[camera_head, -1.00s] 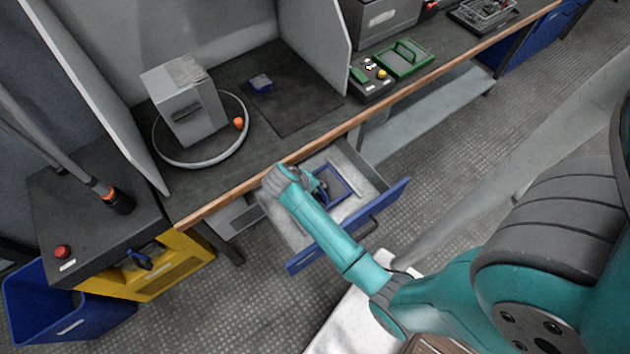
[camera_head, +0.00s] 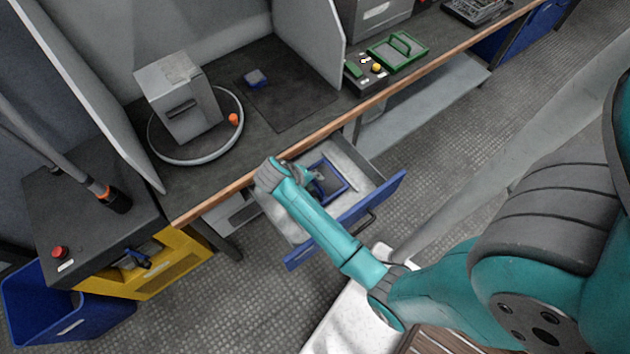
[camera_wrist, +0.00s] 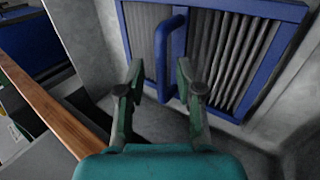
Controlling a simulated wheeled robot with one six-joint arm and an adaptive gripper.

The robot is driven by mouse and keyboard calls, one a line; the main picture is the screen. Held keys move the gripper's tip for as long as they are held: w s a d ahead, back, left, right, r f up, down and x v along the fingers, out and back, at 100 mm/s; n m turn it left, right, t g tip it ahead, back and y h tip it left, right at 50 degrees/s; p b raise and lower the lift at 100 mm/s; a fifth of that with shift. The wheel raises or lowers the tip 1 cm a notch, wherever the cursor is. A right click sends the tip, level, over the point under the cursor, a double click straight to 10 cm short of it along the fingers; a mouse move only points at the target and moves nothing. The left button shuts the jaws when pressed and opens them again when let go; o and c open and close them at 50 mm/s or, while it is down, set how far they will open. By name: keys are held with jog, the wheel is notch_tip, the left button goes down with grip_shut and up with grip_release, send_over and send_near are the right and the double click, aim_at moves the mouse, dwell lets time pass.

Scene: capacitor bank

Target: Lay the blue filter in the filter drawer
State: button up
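The blue filter (camera_head: 343,180), a blue frame around grey pleats, is inside the open filter drawer (camera_head: 375,204) in the head view and looks roughly flat. My arm hides part of it. In the wrist view the filter (camera_wrist: 262,8) fills the upper part, with its blue bar handle (camera_wrist: 163,62) toward me. My gripper (camera_wrist: 163,78) is open, its two fingertips apart on either side of the handle's lower end. I cannot tell whether a finger touches it. In the head view my gripper (camera_head: 312,177) is over the drawer, partly hidden by my wrist.
The bench's wooden edge (camera_head: 275,160) runs just behind the drawer. On the bench stand a grey box (camera_head: 178,95) on a round base, a small blue block (camera_head: 256,78) and a green-framed tray (camera_head: 398,50). A yellow cabinet (camera_head: 165,270) and blue bin (camera_head: 65,315) stand left.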

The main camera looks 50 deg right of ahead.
jog(key=v, duration=1)
jog(key=shift+r, duration=0.15)
jog(key=shift+a, duration=0.1)
